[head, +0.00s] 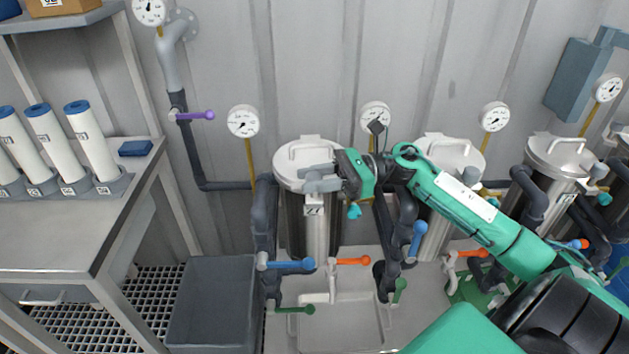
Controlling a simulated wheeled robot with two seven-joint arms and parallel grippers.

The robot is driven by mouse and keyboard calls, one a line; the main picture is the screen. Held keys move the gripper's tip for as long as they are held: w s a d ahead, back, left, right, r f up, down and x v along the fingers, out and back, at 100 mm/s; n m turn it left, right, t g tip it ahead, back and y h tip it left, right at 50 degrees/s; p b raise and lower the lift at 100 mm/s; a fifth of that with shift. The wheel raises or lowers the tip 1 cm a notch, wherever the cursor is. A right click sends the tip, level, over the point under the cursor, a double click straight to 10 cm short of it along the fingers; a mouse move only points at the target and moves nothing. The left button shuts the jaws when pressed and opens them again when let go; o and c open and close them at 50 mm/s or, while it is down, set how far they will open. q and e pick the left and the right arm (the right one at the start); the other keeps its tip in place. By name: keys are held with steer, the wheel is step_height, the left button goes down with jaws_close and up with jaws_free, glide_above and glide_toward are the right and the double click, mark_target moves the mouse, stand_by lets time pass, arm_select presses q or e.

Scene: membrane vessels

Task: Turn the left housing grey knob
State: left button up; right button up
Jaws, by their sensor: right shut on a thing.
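The left housing (296,225) is an upright steel cylinder with a white lid (299,153) and a bar handle. My right gripper (318,179) reaches in from the right, with its grey fingers at the right side of this lid. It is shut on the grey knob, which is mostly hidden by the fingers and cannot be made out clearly. A teal knob (354,211) shows just below the gripper. My left gripper is not in view.
Blue (290,265), orange (350,261) and green (297,310) valve levers sit low around the housing. A pressure gauge (243,121) hangs behind left. More housings (556,165) stand right. A bench (70,240) with white cartridges and a grey bin (212,300) stand left.

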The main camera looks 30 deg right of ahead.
stand_by(0.3)
steer(key=o, duration=0.9)
steer(key=shift+o, duration=0.2)
